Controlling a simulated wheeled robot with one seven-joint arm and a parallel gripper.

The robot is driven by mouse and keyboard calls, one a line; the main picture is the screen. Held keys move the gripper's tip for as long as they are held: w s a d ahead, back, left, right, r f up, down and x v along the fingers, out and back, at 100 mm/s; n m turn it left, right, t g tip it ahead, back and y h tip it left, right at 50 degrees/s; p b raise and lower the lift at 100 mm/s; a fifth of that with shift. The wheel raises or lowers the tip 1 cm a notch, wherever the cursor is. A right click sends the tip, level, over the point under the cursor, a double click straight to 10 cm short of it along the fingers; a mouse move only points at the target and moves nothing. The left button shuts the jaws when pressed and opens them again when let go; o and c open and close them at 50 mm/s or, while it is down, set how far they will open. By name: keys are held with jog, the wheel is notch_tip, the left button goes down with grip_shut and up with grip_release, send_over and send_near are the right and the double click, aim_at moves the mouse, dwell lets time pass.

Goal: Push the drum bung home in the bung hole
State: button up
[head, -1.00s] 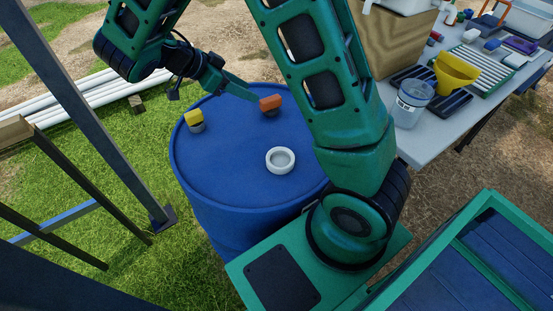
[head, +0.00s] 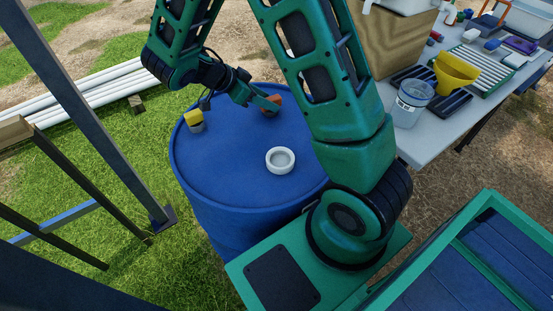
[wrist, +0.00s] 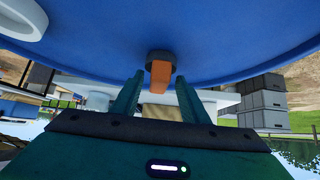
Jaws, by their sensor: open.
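The blue drum (head: 235,175) stands upright in the head view. An orange-topped plug (head: 276,99) is at the far side of its lid; in the wrist view its orange tab (wrist: 161,75) rises from a dark round base on the lid. A yellow-topped plug (head: 194,117) with a grey base is at the lid's left edge. I cannot tell from looks which is the drum bung. My gripper (head: 271,104) is at the orange tab. In the wrist view my gripper (wrist: 158,82) is open, one finger each side of the tab, with gaps showing.
A white ring (head: 280,160) sits on the drum lid, nearer me. A table (head: 415,143) at the right holds a jug (head: 412,103), a yellow funnel (head: 456,73) and a wooden box. A metal post (head: 100,120) stands left of the drum. The lid's middle is clear.

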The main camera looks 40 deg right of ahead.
jog(key=c, duration=0.9)
jog(key=shift+r, duration=3.5)
jog(key=shift+c, duration=0.3)
